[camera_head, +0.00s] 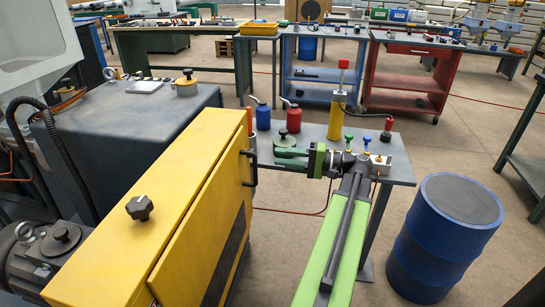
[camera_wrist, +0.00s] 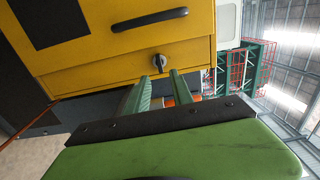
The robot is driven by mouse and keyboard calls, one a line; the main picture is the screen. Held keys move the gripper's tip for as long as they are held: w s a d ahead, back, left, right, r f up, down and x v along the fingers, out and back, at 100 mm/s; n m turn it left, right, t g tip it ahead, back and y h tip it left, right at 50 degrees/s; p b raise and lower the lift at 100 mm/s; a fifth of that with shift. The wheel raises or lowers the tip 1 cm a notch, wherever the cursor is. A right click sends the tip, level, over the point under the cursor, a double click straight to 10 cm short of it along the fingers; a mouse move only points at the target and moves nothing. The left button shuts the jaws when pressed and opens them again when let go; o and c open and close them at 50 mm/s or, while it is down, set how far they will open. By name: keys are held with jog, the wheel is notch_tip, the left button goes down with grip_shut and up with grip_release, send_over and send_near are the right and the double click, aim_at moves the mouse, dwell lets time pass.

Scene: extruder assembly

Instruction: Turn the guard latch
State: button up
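The guard latch appears to be the black lobed knob (camera_head: 140,207) on top of the yellow guard housing (camera_head: 190,150). In the wrist view the small dark knob (camera_wrist: 158,62) with a pale mark shows on the yellow housing (camera_wrist: 90,65), just beyond my fingertips. My gripper (camera_head: 277,153) is right of the housing in the head view, near its black door handle (camera_head: 250,167), well apart from the knob. In the wrist view my gripper (camera_wrist: 160,82) has its two green fingers apart, with nothing held between them.
A grey bench (camera_head: 395,172) below my arm carries a red can (camera_head: 294,118), a blue can (camera_head: 263,116) and a yellow cylinder (camera_head: 336,122). A blue drum (camera_head: 445,235) stands at right. A grey motor (camera_head: 60,255) sits left of the housing.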

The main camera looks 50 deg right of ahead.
jog(key=x, duration=0.7)
jog(key=shift+w+a, duration=0.2)
jog(key=shift+w, duration=0.1)
grip_shut()
